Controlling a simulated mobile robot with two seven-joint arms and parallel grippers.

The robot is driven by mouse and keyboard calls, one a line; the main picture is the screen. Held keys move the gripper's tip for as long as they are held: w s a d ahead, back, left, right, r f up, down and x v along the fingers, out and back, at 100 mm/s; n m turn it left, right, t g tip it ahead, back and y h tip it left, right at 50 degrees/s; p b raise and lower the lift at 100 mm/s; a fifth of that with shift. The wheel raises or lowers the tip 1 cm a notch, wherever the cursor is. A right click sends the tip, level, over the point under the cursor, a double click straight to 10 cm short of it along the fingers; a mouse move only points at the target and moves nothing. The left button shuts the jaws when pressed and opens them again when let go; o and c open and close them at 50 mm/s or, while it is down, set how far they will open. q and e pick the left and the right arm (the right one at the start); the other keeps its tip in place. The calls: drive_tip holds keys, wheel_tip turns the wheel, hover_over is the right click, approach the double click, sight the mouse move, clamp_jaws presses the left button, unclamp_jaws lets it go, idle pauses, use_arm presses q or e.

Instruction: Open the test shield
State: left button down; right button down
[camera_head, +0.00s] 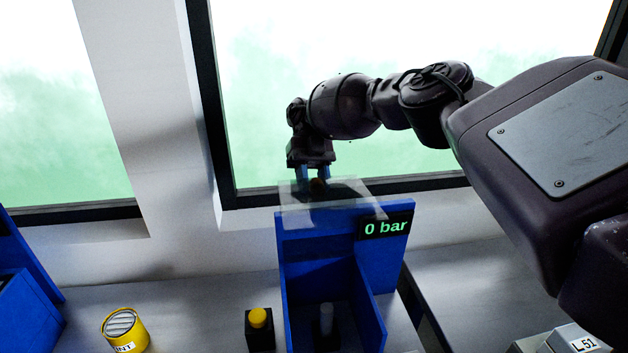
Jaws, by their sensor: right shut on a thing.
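The test shield (345,208) is a clear, see-through panel at the top of a blue test stand (296,262). It looks tilted up above the stand's open front. My right gripper (316,180) reaches in from the right and points down at the shield's upper part. A display on the stand (385,228) reads "0 bar". My left gripper is not in view.
A yellow button on a black box (258,318) stands left of the stand. A yellow round container (124,330) with a partly readable label is further left. Blue panels (28,300) stand at the left edge. A grey box labelled "L.51" (582,343) is at lower right.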

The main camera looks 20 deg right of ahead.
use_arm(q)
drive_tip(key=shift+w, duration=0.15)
use_arm(e)
drive_tip(key=shift+w+d+f+g, duration=0.15)
drive_tip(key=shift+f+g, duration=0.15)
drive_tip(key=shift+f, duration=0.3)
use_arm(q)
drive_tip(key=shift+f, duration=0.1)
use_arm(e)
drive_tip(key=c, duration=0.9)
unclamp_jaws()
drive_tip(key=shift+c, duration=0.2)
drive_tip(key=shift+o, duration=0.8)
drive_tip(key=shift+d, duration=0.15)
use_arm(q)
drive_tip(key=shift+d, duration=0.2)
use_arm(e)
drive_tip(key=shift+r, duration=0.15)
drive_tip(key=shift+r, duration=0.1)
